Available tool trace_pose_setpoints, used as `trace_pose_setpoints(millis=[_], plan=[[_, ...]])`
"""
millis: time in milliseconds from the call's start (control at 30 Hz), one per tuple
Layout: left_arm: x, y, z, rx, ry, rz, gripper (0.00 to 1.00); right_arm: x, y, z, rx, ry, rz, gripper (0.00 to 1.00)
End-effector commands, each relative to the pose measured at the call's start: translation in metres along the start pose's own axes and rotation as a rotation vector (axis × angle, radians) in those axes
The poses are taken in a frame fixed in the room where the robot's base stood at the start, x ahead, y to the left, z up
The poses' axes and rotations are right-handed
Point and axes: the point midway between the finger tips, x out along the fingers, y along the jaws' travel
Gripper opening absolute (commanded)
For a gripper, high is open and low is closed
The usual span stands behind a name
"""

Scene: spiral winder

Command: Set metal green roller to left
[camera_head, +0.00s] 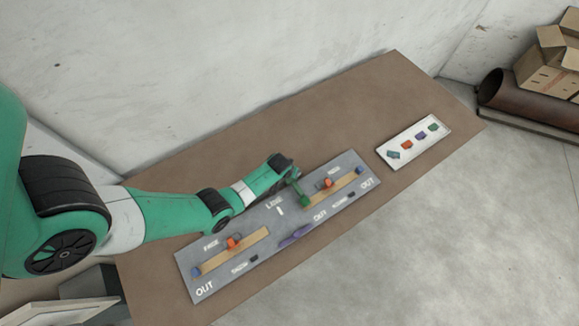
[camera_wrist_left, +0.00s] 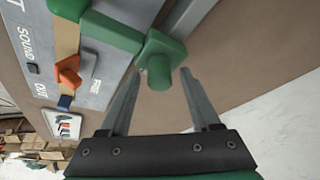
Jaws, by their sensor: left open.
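A green crank-like part (camera_head: 303,198), which seems to be the green roller, stands on the grey panel (camera_head: 213,279) near its middle. In the left wrist view the green part (camera_wrist_left: 165,45) shows an arm and a blunt, rounded end. My left gripper (camera_head: 292,172) is over the panel beside it. In the wrist view my left gripper (camera_wrist_left: 161,76) is open, with the rounded end close to and between its fingertips. Whether they touch it I cannot tell. The part's foot is partly hidden. My right gripper is not in view.
The panel has two tan tracks with orange knobs (camera_head: 233,243) (camera_head: 328,183) and a purple part (camera_head: 295,235). A white tray (camera_head: 388,161) with several small coloured pieces lies to the right on the brown table (camera_head: 330,110). Boxes (camera_head: 550,65) stand beyond it. The table behind the panel is clear.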

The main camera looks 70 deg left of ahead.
Motion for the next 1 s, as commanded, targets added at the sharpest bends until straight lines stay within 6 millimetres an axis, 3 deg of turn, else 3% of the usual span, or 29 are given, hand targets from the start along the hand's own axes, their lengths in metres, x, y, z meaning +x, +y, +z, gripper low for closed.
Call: trace_pose_setpoints(millis=[100, 433, 1000], plan=[[-0.0006, 0.0000, -0.0002, 0.000, 0.000, 0.000, 0.60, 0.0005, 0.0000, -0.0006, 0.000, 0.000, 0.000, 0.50], [-0.0005, 0.0000, -0.0001, 0.000, 0.000, 0.000, 0.00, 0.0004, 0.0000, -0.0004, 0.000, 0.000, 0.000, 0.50], [-0.0004, 0.0000, 0.0000, 0.001, 0.000, 0.000, 0.00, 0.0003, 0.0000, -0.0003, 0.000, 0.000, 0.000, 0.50]])
